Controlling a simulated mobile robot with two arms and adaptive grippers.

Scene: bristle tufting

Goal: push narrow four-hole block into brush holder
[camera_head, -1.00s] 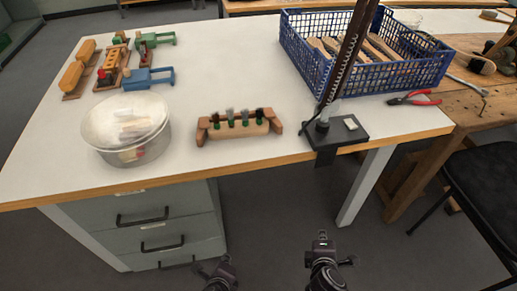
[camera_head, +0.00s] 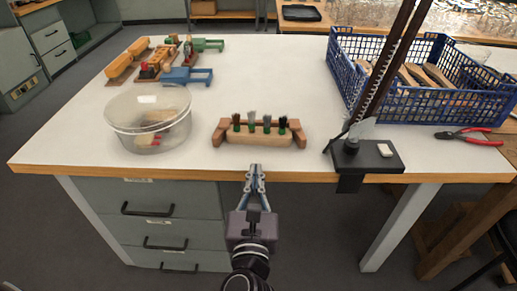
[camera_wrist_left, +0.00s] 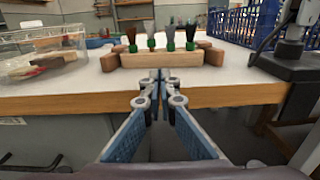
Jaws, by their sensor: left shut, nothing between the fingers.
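The brush holder (camera_head: 259,139) is a pale wooden bar with wooden end pieces near the front edge of the white table. Several dark and grey bristle tufts with green bases stand in a row at it. The holder also shows in the left wrist view (camera_wrist_left: 162,60), straight ahead of the gripper. I cannot tell the narrow four-hole block apart from the holder's bar. My left gripper (camera_head: 257,169) is shut and empty, in front of the table's edge and just short of the holder. Its fingertips meet in the left wrist view (camera_wrist_left: 159,76). My right gripper is not in view.
A clear round tub (camera_head: 148,121) stands left of the holder. A black clamp base (camera_head: 366,156) with a post is to the right. A blue crate (camera_head: 433,102) with wooden brushes and red pliers (camera_head: 468,138) lie further right. Wooden and coloured fixtures (camera_head: 187,76) stand back left.

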